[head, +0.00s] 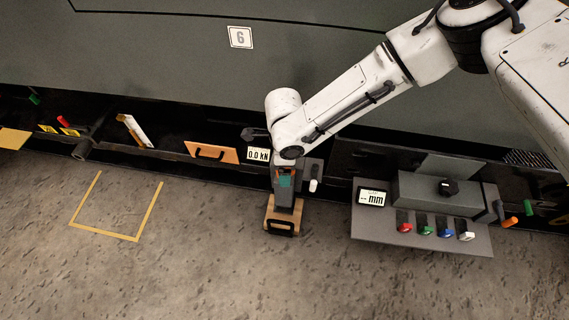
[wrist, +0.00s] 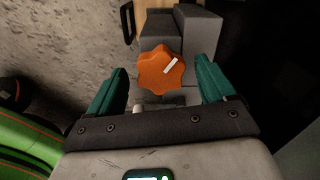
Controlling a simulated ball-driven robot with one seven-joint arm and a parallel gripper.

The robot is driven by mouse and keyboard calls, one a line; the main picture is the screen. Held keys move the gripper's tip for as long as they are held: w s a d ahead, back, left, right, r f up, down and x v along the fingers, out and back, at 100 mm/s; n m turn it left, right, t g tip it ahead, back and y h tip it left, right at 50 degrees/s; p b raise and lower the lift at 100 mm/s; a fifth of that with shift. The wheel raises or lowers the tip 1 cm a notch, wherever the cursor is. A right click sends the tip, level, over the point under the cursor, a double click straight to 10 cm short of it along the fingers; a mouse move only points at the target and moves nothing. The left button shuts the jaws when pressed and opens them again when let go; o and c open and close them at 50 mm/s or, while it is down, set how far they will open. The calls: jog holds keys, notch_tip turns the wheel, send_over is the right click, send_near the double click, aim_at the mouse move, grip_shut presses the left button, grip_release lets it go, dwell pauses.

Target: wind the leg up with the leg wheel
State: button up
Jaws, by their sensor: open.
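The leg wheel, an orange lobed knob (wrist: 160,70) with a white mark pointing to the upper right, shows in the wrist view. It sits on the stepped grey leg housing (wrist: 195,38). My gripper (wrist: 161,84) has green fingers, spread open on the left and right of the wheel, with gaps on both sides; I cannot tell their depth relative to it. In the head view my gripper (head: 286,180) is over the grey leg (head: 288,204), which meets a wooden pad (head: 272,222) with a black handle. The arm mostly hides the wheel there.
A display reading 0.0 kN (head: 258,155) is left of the leg. At right, a grey shelf (head: 420,240) bears colored knobs and a mm display (head: 371,198). The floor (head: 190,265) in front is clear.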

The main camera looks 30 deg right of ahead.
notch_tip(320, 180, up, 11)
jog(key=p, duration=0.5)
jog(key=shift+f, duration=0.1)
